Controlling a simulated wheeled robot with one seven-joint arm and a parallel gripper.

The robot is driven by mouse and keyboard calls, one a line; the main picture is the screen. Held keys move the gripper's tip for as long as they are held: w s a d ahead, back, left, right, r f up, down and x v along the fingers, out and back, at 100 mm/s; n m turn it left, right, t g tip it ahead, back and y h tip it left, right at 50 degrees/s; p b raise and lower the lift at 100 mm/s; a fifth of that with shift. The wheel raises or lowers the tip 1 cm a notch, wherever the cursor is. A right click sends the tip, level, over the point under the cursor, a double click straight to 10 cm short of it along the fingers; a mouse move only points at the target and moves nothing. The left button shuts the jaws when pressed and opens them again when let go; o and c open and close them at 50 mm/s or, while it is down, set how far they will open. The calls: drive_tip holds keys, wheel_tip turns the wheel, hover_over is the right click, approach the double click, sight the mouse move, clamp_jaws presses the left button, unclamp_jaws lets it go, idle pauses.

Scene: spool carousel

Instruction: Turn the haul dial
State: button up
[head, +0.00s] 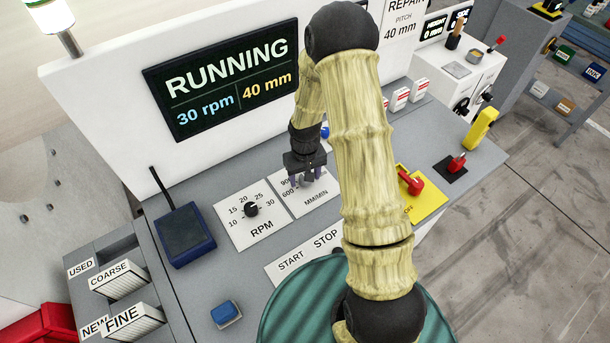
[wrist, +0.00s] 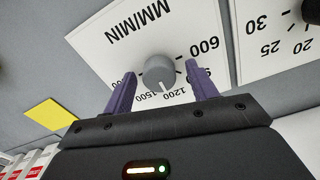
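The haul dial is a grey round knob (wrist: 159,72) on a white plate (wrist: 110,40) marked MM/MIN, with numbers including 600, 1200 and 1500. Its white pointer line points toward the space between 1200 and 1500. My gripper (wrist: 160,90) is open, with one purple finger on each side of the knob and a visible gap to each. In the head view my gripper (head: 306,178) is over the MM/MIN plate (head: 318,203) and hides most of the dial.
The black RPM dial (head: 251,209) is just left of the MM/MIN plate. A display (head: 222,80) reads RUNNING, 30 rpm, 40 mm. A red switch on a yellow plate (head: 428,204) is to the right. A blue box (head: 184,234) with an antenna stands left.

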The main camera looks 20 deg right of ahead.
drive_tip(key=shift+r, duration=0.1)
wheel_tip(320, 180, up, 17)
drive_tip(key=b, duration=0.3)
idle(0.5)
idle(0.4)
drive_tip(key=s+m+t, duration=0.1)
drive_tip(key=s+t, duration=0.1)
drive_tip(key=s, duration=1.2)
drive_tip(key=shift+s+t, duration=0.25)
drive_tip(key=shift+t, duration=0.05)
idle(1.7)
